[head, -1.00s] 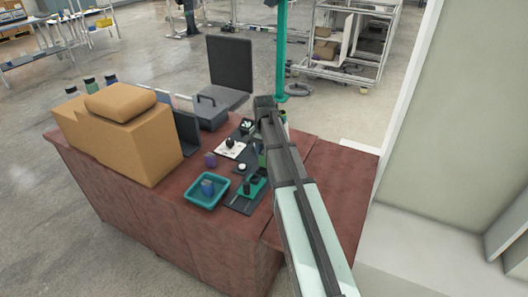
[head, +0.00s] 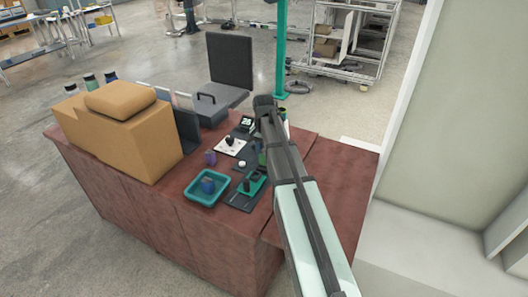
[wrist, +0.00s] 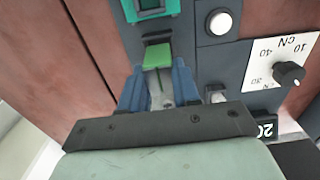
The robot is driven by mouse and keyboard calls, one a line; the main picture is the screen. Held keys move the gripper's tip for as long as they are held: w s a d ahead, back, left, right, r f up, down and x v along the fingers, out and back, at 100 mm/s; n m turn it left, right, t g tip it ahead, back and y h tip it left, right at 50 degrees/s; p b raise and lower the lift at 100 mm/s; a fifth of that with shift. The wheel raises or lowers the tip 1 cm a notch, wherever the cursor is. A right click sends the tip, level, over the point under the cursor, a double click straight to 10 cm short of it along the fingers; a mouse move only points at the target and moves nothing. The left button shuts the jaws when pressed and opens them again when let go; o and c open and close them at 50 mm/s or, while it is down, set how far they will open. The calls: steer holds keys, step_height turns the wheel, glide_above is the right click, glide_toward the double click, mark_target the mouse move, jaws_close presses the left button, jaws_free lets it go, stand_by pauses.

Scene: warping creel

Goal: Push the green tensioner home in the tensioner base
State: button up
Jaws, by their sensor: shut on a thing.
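The green tensioner (wrist: 157,57) shows in the wrist view as a bright green block, just ahead of and between the blue fingertips of my gripper (wrist: 158,78). My gripper is shut on it, with a pale grey piece visible between the fingers. The tensioner lies over a dark grey base strip (wrist: 178,47), which I take as the tensioner base. How deep the tensioner sits cannot be told. In the head view a bit of green (head: 262,158) shows beside my arm, which hides the fingers.
A teal holder (wrist: 172,8), a white round button (wrist: 219,24) and a dial plate with a black knob (wrist: 288,73) are close by. On the red-brown bench (head: 190,232) stand a teal tray (head: 190,194) and cardboard boxes (head: 110,140). The bench's right end is clear.

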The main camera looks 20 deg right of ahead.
steer(key=shift+f, duration=0.15)
steer(key=shift+f, duration=0.45)
steer(key=shift+f, duration=0.7)
stand_by(0.6)
steer(key=o, duration=1.4)
steer(key=shift+c, duration=0.2)
steer(key=shift+r, duration=3.5)
step_height(320, 180, up, 14)
